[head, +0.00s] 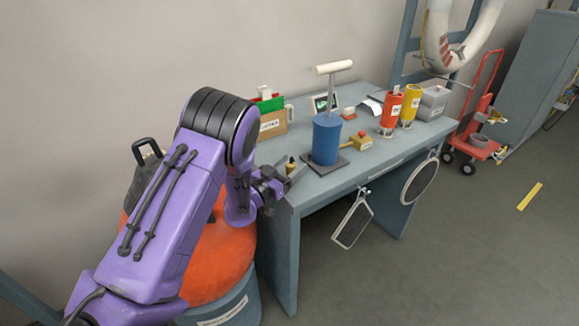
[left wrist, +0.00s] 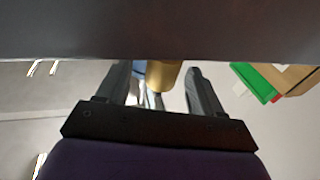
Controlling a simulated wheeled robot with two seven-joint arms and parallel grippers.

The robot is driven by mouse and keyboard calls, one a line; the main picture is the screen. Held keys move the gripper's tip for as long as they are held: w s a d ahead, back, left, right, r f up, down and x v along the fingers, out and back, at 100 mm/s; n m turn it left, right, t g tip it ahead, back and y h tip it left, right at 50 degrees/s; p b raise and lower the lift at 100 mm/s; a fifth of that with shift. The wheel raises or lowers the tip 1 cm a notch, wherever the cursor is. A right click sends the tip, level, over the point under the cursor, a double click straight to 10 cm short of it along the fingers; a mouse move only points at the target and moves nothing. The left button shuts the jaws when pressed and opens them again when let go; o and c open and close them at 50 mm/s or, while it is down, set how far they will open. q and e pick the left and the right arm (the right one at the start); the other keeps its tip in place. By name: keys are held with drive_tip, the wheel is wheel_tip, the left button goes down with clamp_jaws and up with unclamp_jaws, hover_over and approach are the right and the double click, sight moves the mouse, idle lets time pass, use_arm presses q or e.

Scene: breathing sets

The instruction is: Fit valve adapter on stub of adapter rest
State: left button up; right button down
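My left gripper (head: 285,184) is at the near left corner of the table. In the left wrist view, its two fingers (left wrist: 160,88) stand apart with a brass-coloured cylinder (left wrist: 160,76) visible between them. Gaps show on both sides of the cylinder, and its upper part is hidden by a dark band. In the head view, a small brass-and-dark piece (head: 291,164) stands on the table just beyond the fingertips. I cannot tell whether it is the valve adapter or the rest's stub. A yellow block with a red knob (head: 361,142) lies right of the blue cylinder. My right gripper is not in view.
A blue cylinder with a white T-handle (head: 326,138) stands close right of my gripper on the table (head: 335,180). Red (head: 391,112) and yellow (head: 410,104) canisters stand farther right. A brown box (head: 272,122) is behind. An orange-topped drum (head: 222,262) is below my arm.

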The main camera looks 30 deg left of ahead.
use_arm(q)
drive_tip(key=shift+s, duration=0.1)
drive_tip(key=s+a+f+b, duration=0.1)
drive_tip(key=s+b, duration=0.2)
drive_tip(key=s, duration=0.7)
drive_tip(key=shift+a+b, duration=0.2)
drive_tip(key=shift+b, duration=0.2)
drive_tip(key=shift+s+f, duration=0.15)
drive_tip(key=shift+f, duration=0.05)
